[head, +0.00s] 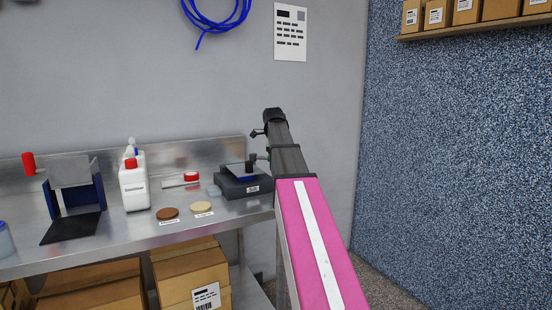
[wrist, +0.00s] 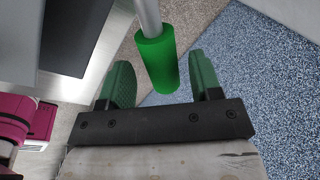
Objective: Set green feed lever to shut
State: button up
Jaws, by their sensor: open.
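The green feed lever shows in the wrist view as a green cylindrical grip (wrist: 160,62) on a pale metal rod (wrist: 149,14) that runs out at the top edge. My gripper (wrist: 162,82) is open, with one green-padded finger on each side of the grip. The grip's end appears in the gap between the fingers, with no clear contact on either side. Depth is hard to judge. In the head view my arm hides the gripper and most of the area around it; the green lever cannot be clearly made out there. Its base and position marks are hidden.
A steel bench (head: 135,236) holds a dark labelled device (head: 245,187), a white bottle (head: 134,188), two small discs, and a blue-sided stand (head: 88,199) beside a red grip (head: 28,163). Cardboard boxes (head: 192,275) sit below. A speckled blue wall (head: 455,150) stands right.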

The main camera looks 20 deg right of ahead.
jog(key=v, duration=1)
